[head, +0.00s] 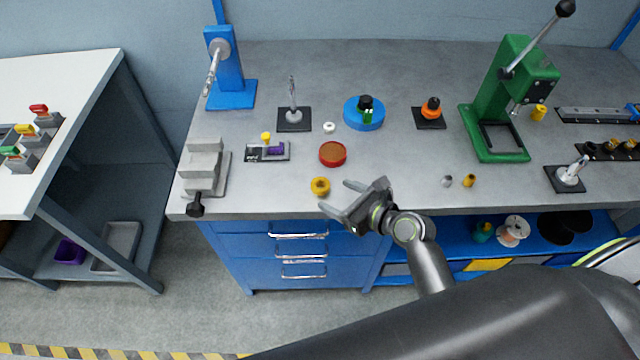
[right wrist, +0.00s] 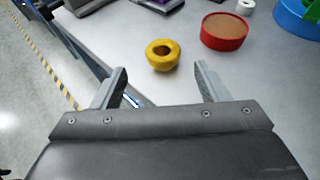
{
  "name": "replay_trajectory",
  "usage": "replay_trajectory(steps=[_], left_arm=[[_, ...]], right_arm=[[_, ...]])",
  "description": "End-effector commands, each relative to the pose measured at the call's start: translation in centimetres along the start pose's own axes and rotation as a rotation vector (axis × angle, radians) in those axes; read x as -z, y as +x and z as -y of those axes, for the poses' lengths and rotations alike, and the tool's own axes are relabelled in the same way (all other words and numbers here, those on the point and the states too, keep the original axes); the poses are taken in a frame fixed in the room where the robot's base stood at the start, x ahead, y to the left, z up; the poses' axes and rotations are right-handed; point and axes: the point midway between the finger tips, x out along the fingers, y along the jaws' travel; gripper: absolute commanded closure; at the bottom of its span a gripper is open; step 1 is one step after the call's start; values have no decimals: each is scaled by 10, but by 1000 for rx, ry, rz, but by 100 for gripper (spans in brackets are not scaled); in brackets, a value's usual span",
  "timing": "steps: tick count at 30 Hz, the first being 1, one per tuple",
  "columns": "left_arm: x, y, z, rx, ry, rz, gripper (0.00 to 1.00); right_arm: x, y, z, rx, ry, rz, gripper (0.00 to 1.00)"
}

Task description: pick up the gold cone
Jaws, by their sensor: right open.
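The gold cone (head: 320,186) is a small round gold piece with a dark hole in its top. It rests near the front edge of the grey bench, and its taper is hard to make out. It also shows in the right wrist view (right wrist: 162,55), just beyond the fingertips and between their lines. My right gripper (head: 339,195) is open and empty, close to the cone on its right and front side. Its two fingers show apart in the right wrist view (right wrist: 160,70). My left gripper is not in view.
A red round tin (head: 333,153) sits just behind the cone. A grey stepped block (head: 204,165) stands to the left, and a small black plate with a purple part (head: 268,151) lies behind left. A green press (head: 500,110) stands at right. The bench between is clear.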

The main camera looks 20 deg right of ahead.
Motion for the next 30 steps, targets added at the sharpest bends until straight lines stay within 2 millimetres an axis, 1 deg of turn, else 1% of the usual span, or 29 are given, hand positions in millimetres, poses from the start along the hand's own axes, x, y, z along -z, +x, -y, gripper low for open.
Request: replay_trajectory(steps=[1,3,11,16,18,21,25,30], left_arm=[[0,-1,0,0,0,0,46],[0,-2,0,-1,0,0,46],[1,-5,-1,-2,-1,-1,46],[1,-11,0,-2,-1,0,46],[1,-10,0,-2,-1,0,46],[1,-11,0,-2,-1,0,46],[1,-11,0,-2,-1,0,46],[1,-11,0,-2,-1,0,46]], right_arm=[[0,7,0,0,1,0,32],[-1,15,0,-1,0,0,32],[-3,29,1,0,-1,1,32],[-7,51,4,-1,0,0,32],[-5,60,4,0,0,0,32],[-5,69,4,0,-1,-1,32],[-4,73,4,1,-1,-1,32],[-4,73,4,1,-2,-1,32]])
